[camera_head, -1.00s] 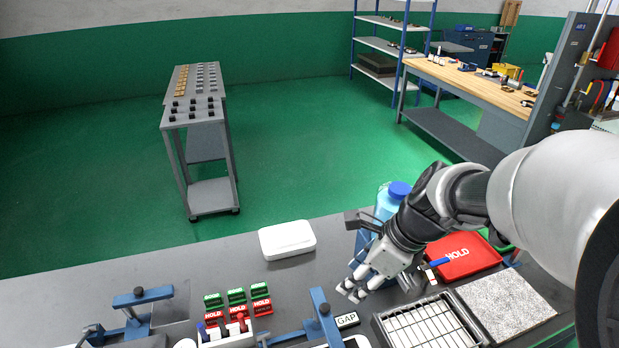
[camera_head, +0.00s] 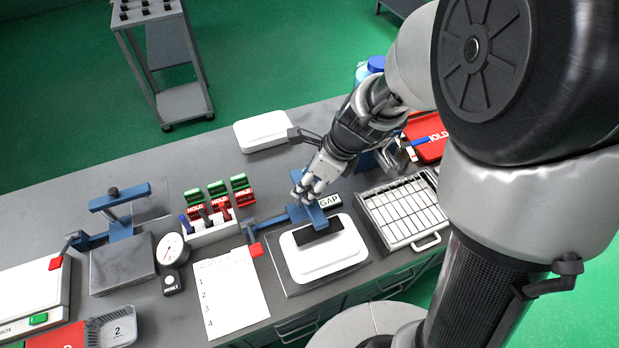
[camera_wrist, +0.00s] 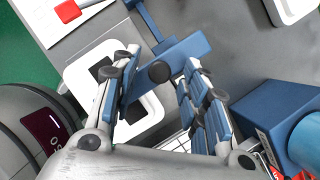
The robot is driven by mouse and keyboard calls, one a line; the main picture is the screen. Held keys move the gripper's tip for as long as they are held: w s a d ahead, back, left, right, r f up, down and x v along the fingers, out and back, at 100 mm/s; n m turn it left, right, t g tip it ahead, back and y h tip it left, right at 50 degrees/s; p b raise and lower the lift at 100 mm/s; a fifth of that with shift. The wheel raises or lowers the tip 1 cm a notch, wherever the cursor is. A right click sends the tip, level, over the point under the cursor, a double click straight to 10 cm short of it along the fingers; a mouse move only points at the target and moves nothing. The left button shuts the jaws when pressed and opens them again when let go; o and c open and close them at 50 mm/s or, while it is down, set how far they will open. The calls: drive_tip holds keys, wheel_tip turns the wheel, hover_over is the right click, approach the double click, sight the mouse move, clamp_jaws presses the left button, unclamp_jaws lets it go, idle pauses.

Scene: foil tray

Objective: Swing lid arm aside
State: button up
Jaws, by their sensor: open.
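The blue lid arm (camera_head: 293,214) reaches from the left over a white tray-shaped piece (camera_head: 328,258), with a dark pad under its crossbar. In the wrist view the blue crossbar (camera_wrist: 188,50) with its round black knob (camera_wrist: 158,72) shows between my fingers. My gripper (camera_head: 307,193) is open at the far end of this crossbar. In the wrist view its two fingers (camera_wrist: 160,80) stand on either side of the knob and bar. I cannot tell whether either finger touches it.
A GAP label (camera_head: 329,201) and a slotted tray (camera_head: 403,211) stand close on the right. A block of coloured tools (camera_head: 211,232) and a numbered sheet (camera_head: 231,292) lie to the left. A second blue arm (camera_head: 120,198) stands farther left. A white box (camera_head: 262,131) is behind.

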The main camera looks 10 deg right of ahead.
drive_tip(key=shift+c, duration=0.3)
clamp_jaws()
idle(0.5)
